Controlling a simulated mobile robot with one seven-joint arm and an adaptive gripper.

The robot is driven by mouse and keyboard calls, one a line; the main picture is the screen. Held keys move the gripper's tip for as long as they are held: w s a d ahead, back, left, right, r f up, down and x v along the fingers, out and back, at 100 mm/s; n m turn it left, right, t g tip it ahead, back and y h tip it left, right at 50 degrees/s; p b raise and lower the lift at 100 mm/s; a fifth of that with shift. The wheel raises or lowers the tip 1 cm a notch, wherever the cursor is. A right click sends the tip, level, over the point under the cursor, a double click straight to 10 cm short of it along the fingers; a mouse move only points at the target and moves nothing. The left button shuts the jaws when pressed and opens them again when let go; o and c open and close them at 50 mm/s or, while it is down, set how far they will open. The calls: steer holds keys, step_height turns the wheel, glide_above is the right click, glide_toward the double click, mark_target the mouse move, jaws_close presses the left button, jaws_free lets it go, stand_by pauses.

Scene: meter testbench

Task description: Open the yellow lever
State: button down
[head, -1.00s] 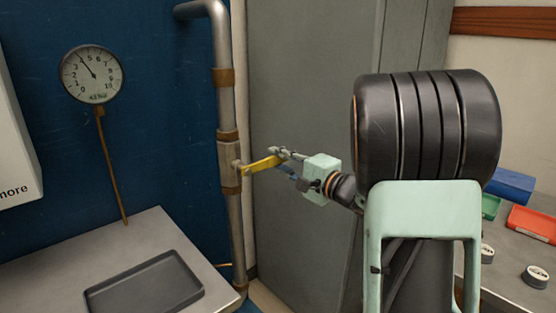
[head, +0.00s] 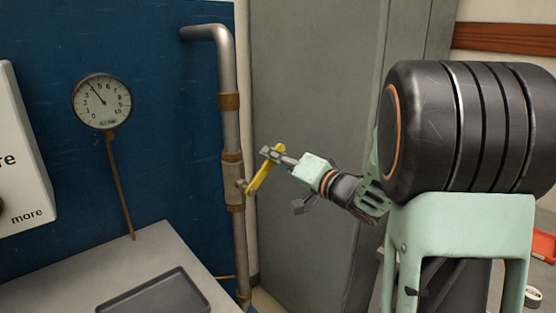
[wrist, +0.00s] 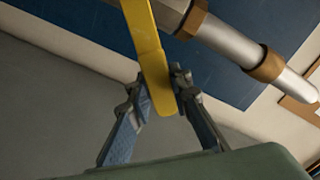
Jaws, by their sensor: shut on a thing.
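The yellow lever (head: 258,177) is mounted on the vertical metal pipe (head: 232,130) and slants up and to the right, away from it. My gripper (head: 270,156) is at the lever's free upper end, with its fingers shut on it. In the wrist view the yellow lever (wrist: 152,65) comes down from the top, and its tip lies between the two fingers of my gripper (wrist: 163,92). The lever's pivot on the pipe is partly hidden behind the lever in the head view.
A round gauge (head: 102,101) hangs on the blue panel (head: 165,130) at left. A dark tray (head: 155,292) lies on the grey bench (head: 75,275) at lower left. A grey cabinet (head: 310,90) stands behind my arm. An orange-red tray (head: 543,246) shows at far right.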

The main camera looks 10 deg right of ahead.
mark_target(263, 166)
steer(key=shift+s+a+r+n, duration=0.35)
steer(key=shift+a+r+n, duration=0.3)
steer(key=shift+n, duration=0.35)
steer(key=a+n, duration=0.1)
steer(key=s+r+n, duration=0.1)
steer(key=shift+a+n, duration=0.3)
steer(key=shift+a, duration=0.05)
steer(key=shift+s+a+r+n+b, duration=0.25)
steer(key=shift+a+n+b, duration=0.15)
steer(key=shift+n, duration=0.2)
steer(key=shift+s+a+r+n+b, duration=0.1)
steer(key=shift+s+a+n+b, duration=0.15)
steer(key=shift+a+n, duration=0.3)
steer(key=shift+s+a+r+n+b, duration=0.1)
steer(key=shift+s+a+n+b, duration=0.3)
steer(key=shift+n, duration=0.35)
steer(key=shift+s+a+n+b, duration=0.2)
steer(key=shift+a+n, duration=0.3)
steer(key=shift+n, duration=0.2)
steer(key=c, duration=1.8)
jaws_free()
steer(key=shift+o, duration=0.3)
